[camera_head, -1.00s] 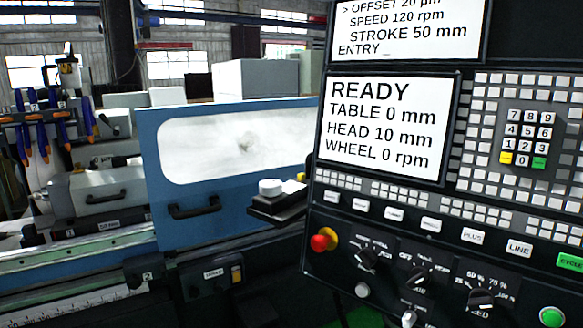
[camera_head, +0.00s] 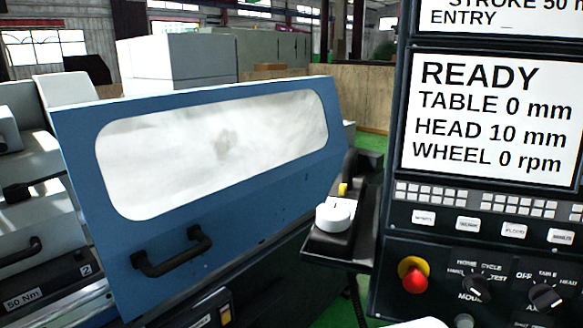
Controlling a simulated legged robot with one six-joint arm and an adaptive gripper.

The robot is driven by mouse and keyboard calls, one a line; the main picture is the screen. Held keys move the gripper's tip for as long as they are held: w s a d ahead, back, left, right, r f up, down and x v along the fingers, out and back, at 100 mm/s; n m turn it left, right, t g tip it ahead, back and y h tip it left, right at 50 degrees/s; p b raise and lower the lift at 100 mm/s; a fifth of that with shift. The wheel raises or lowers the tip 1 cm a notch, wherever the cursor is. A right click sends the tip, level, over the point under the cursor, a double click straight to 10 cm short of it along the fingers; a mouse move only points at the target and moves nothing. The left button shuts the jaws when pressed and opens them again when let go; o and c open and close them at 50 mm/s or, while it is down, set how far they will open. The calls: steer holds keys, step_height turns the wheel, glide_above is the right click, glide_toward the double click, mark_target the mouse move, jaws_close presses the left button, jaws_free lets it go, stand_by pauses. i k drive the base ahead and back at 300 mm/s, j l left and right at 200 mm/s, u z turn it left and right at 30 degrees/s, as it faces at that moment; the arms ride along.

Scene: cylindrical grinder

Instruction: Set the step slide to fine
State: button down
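No part labelled as the step slide can be read in this view. A small black hand unit (camera_head: 328,241) with a round white knob (camera_head: 335,214) sits on a dark shelf between the blue door and the control panel. A small yellow piece (camera_head: 343,189) stands just behind the knob; I cannot tell if it is the slide, or what position it has. My gripper is not in view.
The control panel (camera_head: 390,225) fills the right side, with a READY screen (camera_head: 489,120), a red stop button (camera_head: 413,276) and rotary switches (camera_head: 475,288). The blue door (camera_head: 75,140) with a window and black handle (camera_head: 172,255) stands left. Green floor shows behind the shelf.

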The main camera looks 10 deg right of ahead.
mark_target(344, 188)
steer(key=i+j, duration=0.35)
steer(key=i, duration=0.15)
steer(key=i+j, duration=0.3)
steer(key=i, duration=0.25)
